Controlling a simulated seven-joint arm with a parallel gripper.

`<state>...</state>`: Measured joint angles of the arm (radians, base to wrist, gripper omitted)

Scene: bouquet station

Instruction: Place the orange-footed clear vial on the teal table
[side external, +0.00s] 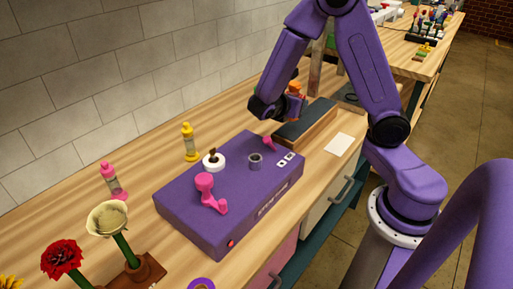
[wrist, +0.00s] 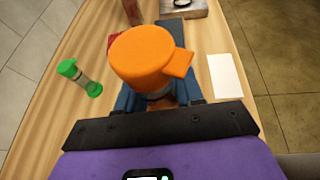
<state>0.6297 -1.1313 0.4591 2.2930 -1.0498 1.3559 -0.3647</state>
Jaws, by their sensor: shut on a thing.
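The orange-footed clear vial shows mainly as a large orange end with a side tab (wrist: 148,58) close to the wrist camera. A little of its clear body shows below that end; the rest is hidden. My gripper (wrist: 160,98) is shut on the vial. In the side external view my gripper (side external: 289,106) is above the bench, near the long dark-topped block, with the vial's orange part (side external: 295,88) showing. The wooden workbench (side external: 135,160) has teal framing (side external: 338,226) below its front edge. Another wooden-topped table with teal legs (side external: 424,116) stands at the back right.
A dark-topped block (side external: 305,122) and white card (side external: 338,144) lie near my gripper. A purple box (side external: 232,183) holds pink parts. Yellow (side external: 189,142), pink (side external: 113,181) and green (wrist: 80,78) vials stand on the bench. Flowers (side external: 107,220) are at front left.

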